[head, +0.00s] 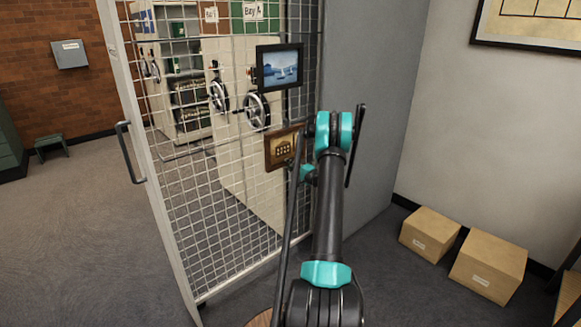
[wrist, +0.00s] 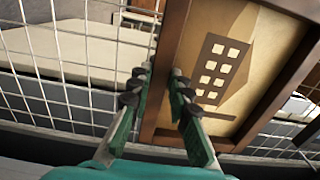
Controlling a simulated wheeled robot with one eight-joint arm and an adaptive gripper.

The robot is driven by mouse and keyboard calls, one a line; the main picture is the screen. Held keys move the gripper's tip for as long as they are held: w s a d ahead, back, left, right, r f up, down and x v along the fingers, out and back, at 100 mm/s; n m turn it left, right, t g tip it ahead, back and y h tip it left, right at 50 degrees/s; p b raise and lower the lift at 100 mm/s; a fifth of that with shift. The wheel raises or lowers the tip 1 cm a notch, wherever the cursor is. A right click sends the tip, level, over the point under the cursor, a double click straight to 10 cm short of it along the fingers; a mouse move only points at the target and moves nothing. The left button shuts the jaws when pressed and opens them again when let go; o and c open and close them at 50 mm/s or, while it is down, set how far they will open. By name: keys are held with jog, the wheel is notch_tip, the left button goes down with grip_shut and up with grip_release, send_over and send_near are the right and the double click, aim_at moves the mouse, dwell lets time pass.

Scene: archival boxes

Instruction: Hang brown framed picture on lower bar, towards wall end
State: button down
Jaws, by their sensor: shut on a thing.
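The brown framed picture (head: 283,148) is upright in front of the wire mesh panel (head: 215,240), left of my arm's end. It shows a tan image with pale squares. In the wrist view, the brown framed picture (wrist: 235,70) looks tilted and close. My gripper (wrist: 162,82) is shut on its near side edge, one finger on each side of the frame. In the head view my arm hides most of the gripper. A thin horizontal bar seems to cross the mesh at about the picture's height. I cannot tell whether the picture touches it.
A black-framed sailboat picture (head: 279,67) hangs higher on the mesh. A grey wall (head: 370,100) stands right of the mesh. Two cardboard boxes (head: 430,232) sit on the floor at right. The panel's handle (head: 129,152) is at its left edge. Open floor (head: 85,230) lies left.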

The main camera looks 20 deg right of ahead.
aim_at(283, 161)
jog(key=shift+x, duration=2.35)
dwell(0.3)
jog(key=shift+s+f, duration=0.1)
jog(key=shift+f, duration=0.15)
jog(key=shift+f, duration=0.6)
jog(key=shift+f, duration=0.95)
dwell(0.8)
jog(key=c, duration=1.3)
grip_release()
jog(key=shift+c, duration=0.2)
jog(key=shift+s, duration=0.15)
jog(key=shift+v, duration=5.4)
